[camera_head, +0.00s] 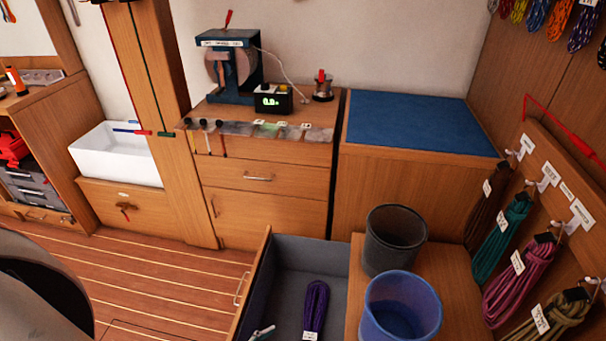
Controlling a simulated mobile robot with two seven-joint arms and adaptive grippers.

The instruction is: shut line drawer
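The line drawer (257,285) stands pulled open at the bottom centre of the head view. It is a wooden drawer with a grey lining, and its metal handle (242,289) is on the left-facing front. A coiled purple line (316,305) with a white tag lies inside it. A small metallic item (262,332) shows at the drawer's lower edge, cut off by the frame. The drawer's near end is out of view. Neither of my grippers shows in this view.
A dark bucket (394,240) and a blue bucket (400,306) stand on the wooden top (455,285) right of the drawer. Coiled lines (518,262) hang at the right. Wooden cabinets (265,205) stand behind. The striped floor (160,280) left of the drawer is clear.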

